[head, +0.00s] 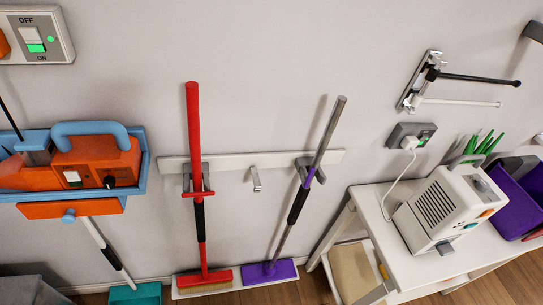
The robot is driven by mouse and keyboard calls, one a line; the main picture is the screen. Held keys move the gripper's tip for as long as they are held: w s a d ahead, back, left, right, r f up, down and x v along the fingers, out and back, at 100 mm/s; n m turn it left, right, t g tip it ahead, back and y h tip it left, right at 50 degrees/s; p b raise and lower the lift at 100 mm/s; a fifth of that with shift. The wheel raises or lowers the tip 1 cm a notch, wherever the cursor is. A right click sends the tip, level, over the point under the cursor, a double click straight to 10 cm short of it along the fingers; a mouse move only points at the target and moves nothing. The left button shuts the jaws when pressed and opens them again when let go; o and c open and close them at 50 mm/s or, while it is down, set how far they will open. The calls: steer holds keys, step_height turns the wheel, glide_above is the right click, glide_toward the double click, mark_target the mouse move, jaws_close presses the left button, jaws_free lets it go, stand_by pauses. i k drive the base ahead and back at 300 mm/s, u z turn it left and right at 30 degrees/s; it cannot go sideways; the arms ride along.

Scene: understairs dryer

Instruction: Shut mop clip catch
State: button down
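A pale wall rail (235,160) carries grey clips. The left clip (187,181) holds a red-handled broom (193,115) upright, with a red bar (197,194) across the front of its handle. The right clip (303,164) is around or behind a grey-handled tool (330,130) with a flat purple head (268,273), possibly the mop; its handle leans with the top to the right. A purple piece (311,176) lies along this handle at the clip, not clearly across it; whether it is the catch I cannot tell. My gripper is not in view.
A small empty hook (255,179) sits mid-rail. At left are a blue shelf (146,165) with an orange machine (95,160) and a switch box (36,35). At right, a white table (375,225) bears a white appliance (447,207); a two-rod wall bracket (432,82) juts out above.

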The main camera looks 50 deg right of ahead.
mark_target(311, 171)
steer(key=k, duration=1)
steer(key=z, duration=0.6)
steer(key=i, duration=1)
steer(key=u, duration=0.05)
